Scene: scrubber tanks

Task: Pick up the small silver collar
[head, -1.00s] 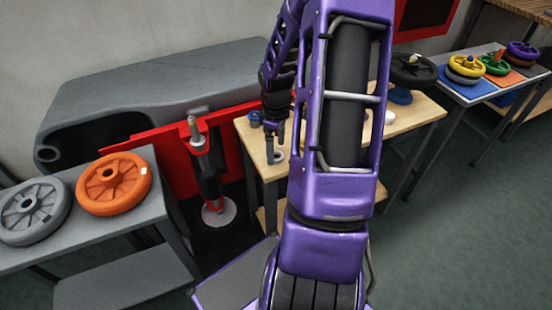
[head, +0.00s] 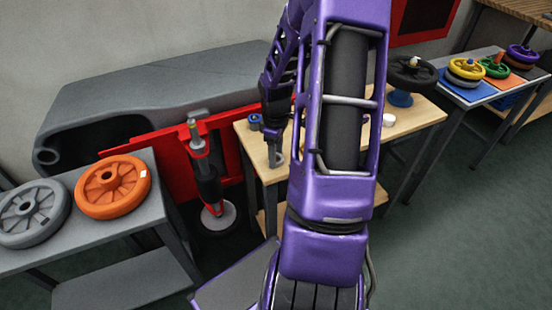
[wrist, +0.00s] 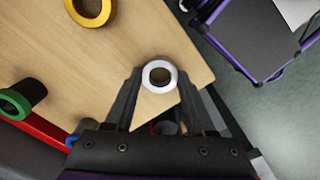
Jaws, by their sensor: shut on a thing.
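The small silver collar (wrist: 148,78) is a pale ring with a dark hole, seen end-on in the wrist view. It sits between the two fingertips of my gripper (wrist: 160,77), which is shut on it. In the head view my gripper (head: 275,158) is low at the left front part of the wooden table (head: 258,148). The collar is hardly visible there, and I cannot tell whether it still touches the tabletop.
A yellow ring (wrist: 90,10) and a dark cylinder with a green rim (wrist: 20,101) stand on the table nearby. A red-and-black strut (head: 205,175) stands left of the table. Orange (head: 112,187) and grey (head: 32,212) wheels lie on the grey bench.

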